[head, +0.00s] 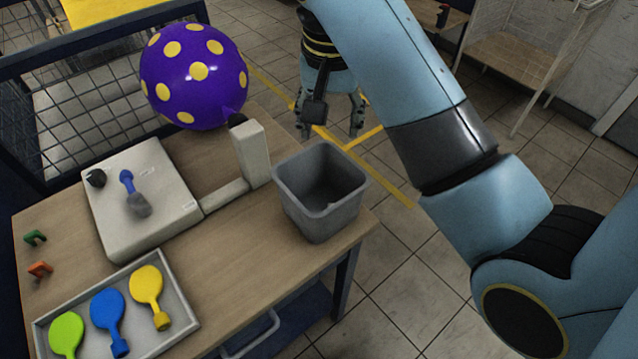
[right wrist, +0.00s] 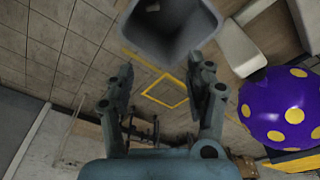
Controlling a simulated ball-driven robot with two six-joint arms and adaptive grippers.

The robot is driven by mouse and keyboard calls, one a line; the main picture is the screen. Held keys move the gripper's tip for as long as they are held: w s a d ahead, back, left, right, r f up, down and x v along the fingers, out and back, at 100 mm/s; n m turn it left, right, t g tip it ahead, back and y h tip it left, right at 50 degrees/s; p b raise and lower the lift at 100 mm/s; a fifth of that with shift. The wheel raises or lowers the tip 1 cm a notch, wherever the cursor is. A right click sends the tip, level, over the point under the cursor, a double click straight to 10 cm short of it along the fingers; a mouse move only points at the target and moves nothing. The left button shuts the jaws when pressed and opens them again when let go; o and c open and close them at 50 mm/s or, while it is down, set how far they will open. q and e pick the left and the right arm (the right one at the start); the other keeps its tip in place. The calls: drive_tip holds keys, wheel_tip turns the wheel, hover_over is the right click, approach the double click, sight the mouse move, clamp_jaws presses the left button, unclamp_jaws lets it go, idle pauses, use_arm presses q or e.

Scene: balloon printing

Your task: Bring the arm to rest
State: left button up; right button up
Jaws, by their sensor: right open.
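My right gripper (head: 330,117) hangs open and empty beyond the table's right edge, over the tiled floor. It also shows in the right wrist view (right wrist: 160,95), its two fingers wide apart with nothing between them. My right arm reaches in from the right side of the head view. My left gripper is not in view. A purple balloon with yellow dots (head: 215,90) sits at the back of the table, on the nozzle end of a pale post (head: 250,152). The balloon also shows at the right of the right wrist view (right wrist: 280,108).
A grey bin (head: 318,225) stands at the table's right edge, near my gripper. A pale machine (head: 160,225) and a tray (head: 185,305) with green, blue and yellow paddle-shaped pieces lie on the table (head: 240,260). A dark mesh fence (head: 75,130) stands behind.

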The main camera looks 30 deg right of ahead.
drive_tip(key=shift+r, duration=0.15)
drive_tip(key=shift+s, duration=0.1)
drive_tip(key=s+d+f+n+t, duration=0.2)
drive_tip(key=s+n, duration=0.8)
drive_tip(key=s, duration=0.8)
drive_tip(key=s+d+f+g+b, duration=0.2)
drive_tip(key=f+b, duration=1.2)
drive_tip(key=f, duration=2.7)
drive_tip(key=s+d+f+b, duration=0.1)
drive_tip(key=s+f+b, duration=0.4)
drive_tip(key=s+f, duration=0.4)
drive_tip(key=s+d+f+m+b, duration=0.1)
drive_tip(key=s+f+b, duration=0.4)
drive_tip(key=s+f, duration=0.4)
wheel_tip(320, 180, down, 7)
drive_tip(key=shift+r, duration=0.1)
